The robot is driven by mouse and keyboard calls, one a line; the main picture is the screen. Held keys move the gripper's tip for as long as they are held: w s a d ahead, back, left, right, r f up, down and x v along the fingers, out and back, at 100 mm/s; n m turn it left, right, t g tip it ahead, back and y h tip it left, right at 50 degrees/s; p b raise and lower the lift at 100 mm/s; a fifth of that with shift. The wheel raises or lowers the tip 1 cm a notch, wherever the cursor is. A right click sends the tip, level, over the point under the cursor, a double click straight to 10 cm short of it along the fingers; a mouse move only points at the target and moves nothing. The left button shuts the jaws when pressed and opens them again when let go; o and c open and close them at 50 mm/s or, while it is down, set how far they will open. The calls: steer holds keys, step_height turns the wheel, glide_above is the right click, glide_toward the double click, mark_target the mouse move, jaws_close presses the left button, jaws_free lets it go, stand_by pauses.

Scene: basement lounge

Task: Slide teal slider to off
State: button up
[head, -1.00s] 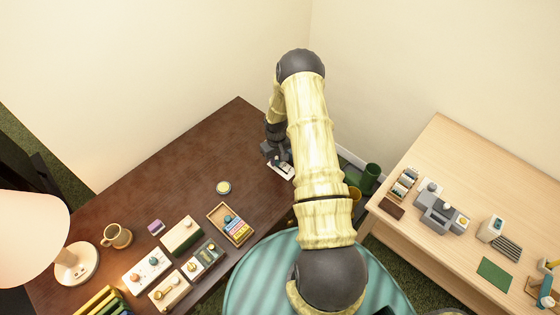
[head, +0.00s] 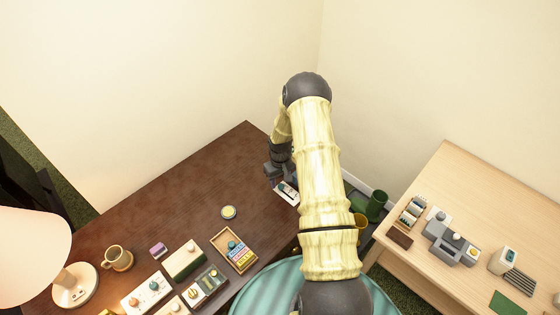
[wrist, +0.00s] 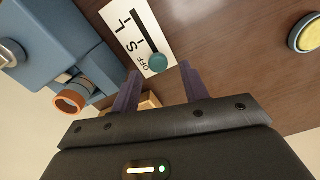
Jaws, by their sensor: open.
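The teal slider knob (wrist: 158,62) shows in the wrist view on a white slider plate (wrist: 128,24) with a dark slot. The knob sits at the slot's end, beside the printed word OFF. In the head view the plate (head: 291,197) lies on the dark brown desk, partly hidden by my arm. My gripper (wrist: 160,82) is open, its two dark fingers apart, with the knob just beyond the gap between their tips. I see no clear contact with the knob. In the head view my gripper (head: 275,171) is over the plate's far end.
A blue-grey device (wrist: 60,40) with an orange-rimmed knob stands close to the plate in the wrist view. A yellow-topped round object (head: 228,212), a wooden tray (head: 220,238) and a mug (head: 118,258) are on the desk. Bare desk lies left of my gripper.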

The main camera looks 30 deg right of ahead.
mark_target(280, 185)
step_height(280, 185, up, 16)
steer(key=b, duration=0.2)
steer(key=shift+b, duration=0.3)
steer(key=shift+d, duration=0.1)
steer(key=s+a+r+t, duration=0.1)
steer(key=s+a+r, duration=0.3)
steer(key=s, duration=0.3)
steer(key=s+a+r, duration=0.4)
steer(key=s+a, duration=0.1)
steer(key=s, duration=0.2)
steer(key=s+a+r+m+t, duration=0.1)
steer(key=s+a+r, duration=0.3)
steer(key=s, duration=0.3)
steer(key=shift+a+r+t, duration=0.2)
steer(key=shift+a+t, duration=0.1)
steer(key=shift+a, duration=0.5)
steer(key=shift+w, duration=0.1)
